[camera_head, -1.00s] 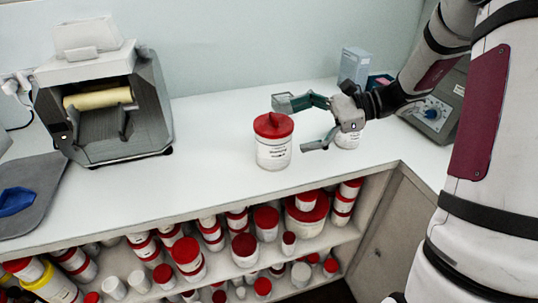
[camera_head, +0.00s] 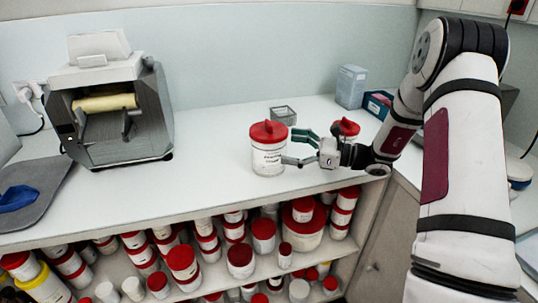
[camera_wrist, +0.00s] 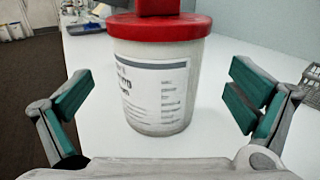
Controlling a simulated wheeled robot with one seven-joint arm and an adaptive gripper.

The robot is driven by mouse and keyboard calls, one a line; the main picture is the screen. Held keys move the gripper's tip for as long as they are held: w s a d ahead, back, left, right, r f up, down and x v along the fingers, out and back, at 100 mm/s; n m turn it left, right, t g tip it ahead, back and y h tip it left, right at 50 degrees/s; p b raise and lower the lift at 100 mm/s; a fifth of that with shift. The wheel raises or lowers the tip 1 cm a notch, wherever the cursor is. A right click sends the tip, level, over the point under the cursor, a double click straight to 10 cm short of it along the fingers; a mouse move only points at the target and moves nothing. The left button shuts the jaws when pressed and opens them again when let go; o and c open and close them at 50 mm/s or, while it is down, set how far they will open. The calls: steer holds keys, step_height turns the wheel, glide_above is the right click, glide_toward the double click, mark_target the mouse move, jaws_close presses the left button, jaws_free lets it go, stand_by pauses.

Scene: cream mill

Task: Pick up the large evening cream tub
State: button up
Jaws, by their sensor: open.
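A white tub with a red lid and a printed label (camera_head: 268,152) stands upright on the white counter in the head view. In the wrist view the tub (camera_wrist: 155,85) stands ahead, between my two finger pads, with its lid top cut off by the frame. The label is too blurred to read fully. My gripper (camera_head: 298,148) is open just right of the tub, its fingers pointing toward it. In the wrist view my gripper (camera_wrist: 158,100) shows green pads spread on both sides, with gaps to the tub. A smaller red-lidded tub (camera_head: 348,128) stands behind my gripper, partly hidden.
A grey machine with a roller (camera_head: 110,112) stands at the left of the counter (camera_head: 200,190). A small wire basket (camera_head: 283,115) is behind the tub. A blue-grey box (camera_head: 351,86) is at the back right. Many red-lidded tubs fill the shelf (camera_head: 330,245) below.

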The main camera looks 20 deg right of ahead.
mark_target(270, 144)
steer(key=shift+x, duration=2.95)
steer(key=shift+s, duration=0.1)
steer(key=c, duration=1.1)
